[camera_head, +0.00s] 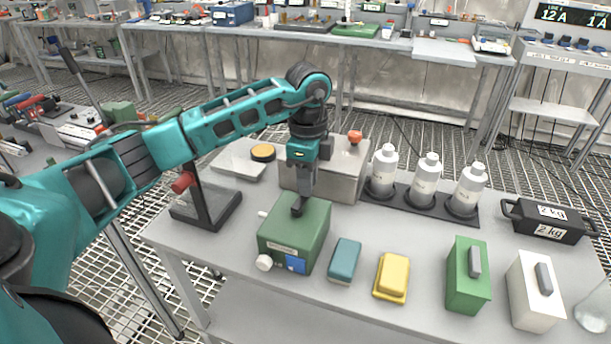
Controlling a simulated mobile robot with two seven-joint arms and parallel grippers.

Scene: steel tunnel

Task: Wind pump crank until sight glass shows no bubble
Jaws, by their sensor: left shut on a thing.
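A green box-shaped pump (283,248) stands near the front left of the table. It has a white knob (264,262) low on its front corner and a small blue window (296,264) that looks like the sight glass. The window is too small to tell whether it shows a bubble. My left gripper (298,206) points down onto the top of the pump and is shut on what seems to be its crank, mostly hidden by the fingers. My right gripper is not in view.
A grey metal box (345,172) stands close behind the gripper. Right of it are white bottles (427,172) in a dark rack (400,201) and a black 2 kg weight (548,220). Teal (344,261), yellow (392,276), green (467,276) and white (532,297) blocks line the front.

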